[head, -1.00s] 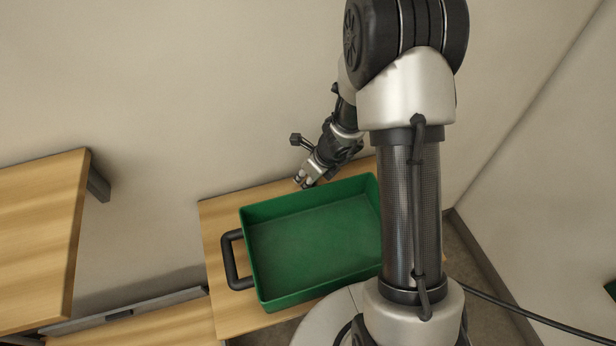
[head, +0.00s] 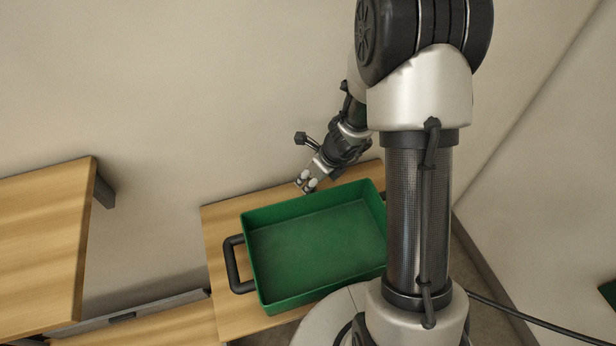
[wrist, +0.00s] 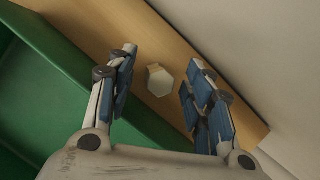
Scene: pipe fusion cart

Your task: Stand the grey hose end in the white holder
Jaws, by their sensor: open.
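My gripper (wrist: 162,58) is open, with its two blue-padded fingers spread apart in the wrist view. A small pale grey-white piece with a many-sided face (wrist: 160,80) shows between the fingers, over the wooden surface. I cannot tell whether it is the hose end or the holder, or whether a finger touches it. In the head view my gripper (head: 306,184) points down at the back edge of the wooden table, just behind the green tray. No other piece that I can name as hose end or holder shows.
The green tray (head: 252,256) with black handles covers most of the small wooden table (head: 216,232) and lies close beside my gripper. A wall rises close behind the table. Another wooden top (head: 40,240) stands at the left, with a gap between.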

